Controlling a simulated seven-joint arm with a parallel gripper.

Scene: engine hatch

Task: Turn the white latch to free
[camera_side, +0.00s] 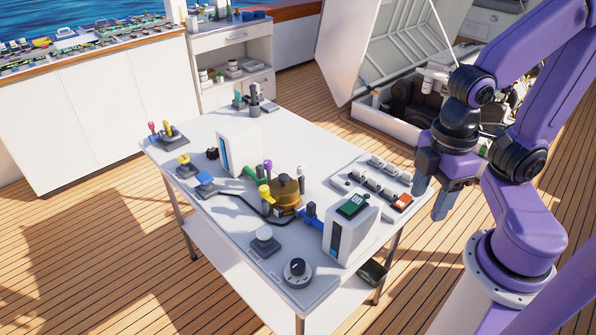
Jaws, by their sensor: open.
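A white rounded piece (264,234) sits on a dark grey base near the front left edge of the white table (225,250). It is the only white fitting of this kind that I can pick out as the latch. Its exact turn position is too small to tell. My gripper (430,202) hangs open and empty off the table's right edge, fingers pointing down. It is far from the white piece and touches nothing.
A black dial (297,270) stands at the front corner. Another white box (239,152) stands farther back. An open hatch (405,100) lies behind.

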